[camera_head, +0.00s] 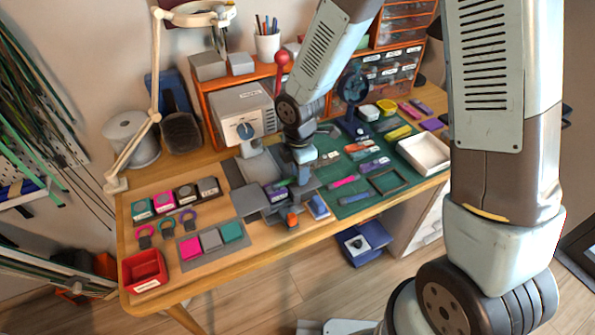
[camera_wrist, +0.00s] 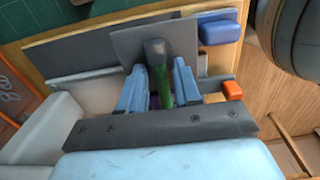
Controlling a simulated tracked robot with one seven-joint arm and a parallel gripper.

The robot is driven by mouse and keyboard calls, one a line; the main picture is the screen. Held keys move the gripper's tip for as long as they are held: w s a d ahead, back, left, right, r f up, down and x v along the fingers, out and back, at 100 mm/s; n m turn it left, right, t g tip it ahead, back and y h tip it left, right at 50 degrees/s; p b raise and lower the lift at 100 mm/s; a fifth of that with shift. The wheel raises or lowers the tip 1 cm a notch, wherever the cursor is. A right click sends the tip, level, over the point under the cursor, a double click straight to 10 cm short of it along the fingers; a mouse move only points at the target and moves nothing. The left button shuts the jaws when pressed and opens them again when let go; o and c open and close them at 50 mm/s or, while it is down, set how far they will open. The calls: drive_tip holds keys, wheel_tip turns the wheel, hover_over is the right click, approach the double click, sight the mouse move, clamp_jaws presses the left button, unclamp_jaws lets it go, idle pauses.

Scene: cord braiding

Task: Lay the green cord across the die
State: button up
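My gripper (camera_wrist: 160,75) points down over the front part of the bench; it also shows in the head view (camera_head: 297,180). In the wrist view its two blue fingers stand apart, one on each side of a green piece (camera_wrist: 165,88) with a dark grey rounded end. Narrow gaps seem to show beside this piece, and a bit of purple lies by it. Whether this piece is the green cord I cannot tell. A flat grey square plate (camera_wrist: 128,42) lies beyond the fingertips. I cannot tell which part is the die. My arm hides much of this spot in the head view.
A grey machine with a dial (camera_head: 240,115) stands behind on the bench. An orange block (camera_head: 292,218) and a blue block (camera_head: 318,207) lie near the front edge. A green mat (camera_head: 345,205) with small tools lies right, a red bin (camera_head: 145,270) left.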

drive_tip(key=shift+o, duration=1)
wheel_tip(320, 180, up, 14)
drive_tip(key=shift+f, duration=0.15)
